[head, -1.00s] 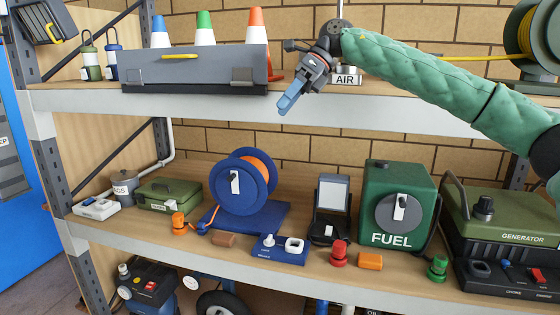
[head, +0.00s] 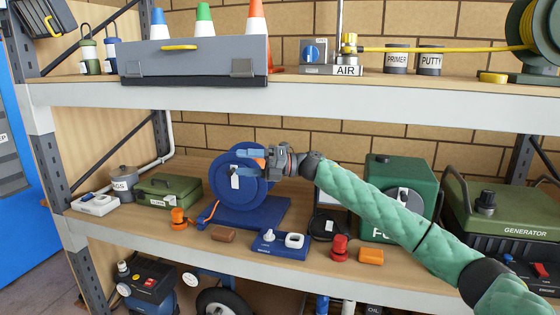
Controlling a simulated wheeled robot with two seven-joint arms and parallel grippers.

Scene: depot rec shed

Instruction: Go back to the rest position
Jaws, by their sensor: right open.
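My right gripper (head: 248,164) is open, with its blue fingers pointing left. It is in front of the blue cable reel (head: 246,198) on the middle shelf and overlaps the reel's upper right part. A pale crank or tag on the reel's face (head: 235,181) shows just beside the fingertips. I cannot tell whether they touch, and I see nothing held. My green-sleeved right arm comes in from the lower right and hides part of the green fuel can (head: 383,174) and the black stand behind it. My left gripper is not in view.
The upper shelf holds an AIR valve (head: 348,45), PRIMER and PUTTY tins (head: 429,62) and a grey toolbox (head: 185,62) with cones behind. On the middle shelf stand a blue switch plate (head: 280,247), red and orange parts, a generator (head: 500,205) and a green case (head: 168,191).

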